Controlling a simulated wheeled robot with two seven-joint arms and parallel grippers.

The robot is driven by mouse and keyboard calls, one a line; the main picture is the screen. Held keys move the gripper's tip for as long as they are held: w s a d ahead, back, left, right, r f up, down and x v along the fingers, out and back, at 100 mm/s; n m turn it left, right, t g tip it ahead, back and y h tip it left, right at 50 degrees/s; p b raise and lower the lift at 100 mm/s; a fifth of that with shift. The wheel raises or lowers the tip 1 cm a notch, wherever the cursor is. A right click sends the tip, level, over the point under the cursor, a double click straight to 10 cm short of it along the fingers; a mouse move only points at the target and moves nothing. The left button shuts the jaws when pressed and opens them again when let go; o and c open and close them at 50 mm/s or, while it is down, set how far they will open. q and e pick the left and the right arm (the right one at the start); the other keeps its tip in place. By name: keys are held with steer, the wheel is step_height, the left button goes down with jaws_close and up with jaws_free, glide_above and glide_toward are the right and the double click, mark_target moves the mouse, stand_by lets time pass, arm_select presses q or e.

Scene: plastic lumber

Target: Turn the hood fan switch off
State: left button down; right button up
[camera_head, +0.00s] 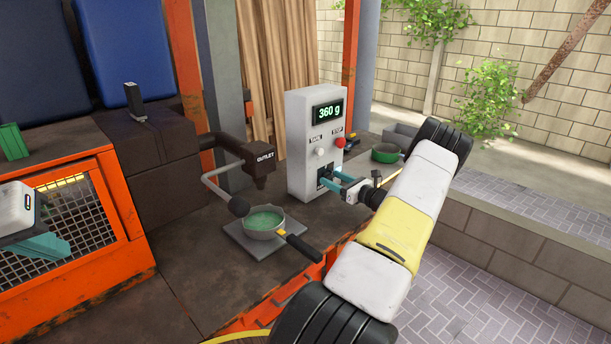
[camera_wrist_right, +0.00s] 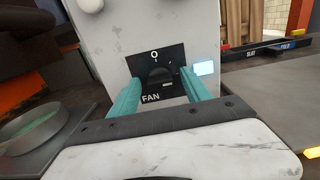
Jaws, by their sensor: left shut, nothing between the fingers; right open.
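In the right wrist view the plate has an "O" mark above the switch and a "FAN" label below. My right gripper (camera_head: 332,182) is open in front of the plate. Its two teal fingers (camera_wrist_right: 167,97) stand either side of the switch; I cannot tell whether they touch it. The switch's exact position is unclear. My left gripper (camera_head: 45,247) is shut and empty at the left edge, in front of an orange mesh cabinet.
The control box has a "360 g" display (camera_head: 327,111), a white button (camera_head: 320,152) and a red button (camera_head: 340,142). A pan of green granules (camera_head: 263,222) sits on a scale plate (camera_head: 240,238) under an outlet (camera_head: 262,165). A green bowl (camera_head: 386,153) stands behind the right arm.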

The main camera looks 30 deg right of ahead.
steer(key=shift+w+a, duration=0.1)
steer(key=shift+w, duration=0.05)
jaws_close()
steer(key=shift+n, duration=0.3)
steer(key=n, duration=1.2)
steer(key=shift+a+f+n, duration=0.1)
steer(key=shift+n, duration=0.2)
steer(key=n, duration=0.4)
steer(key=shift+f+n, duration=0.1)
steer(key=shift+n, duration=0.2)
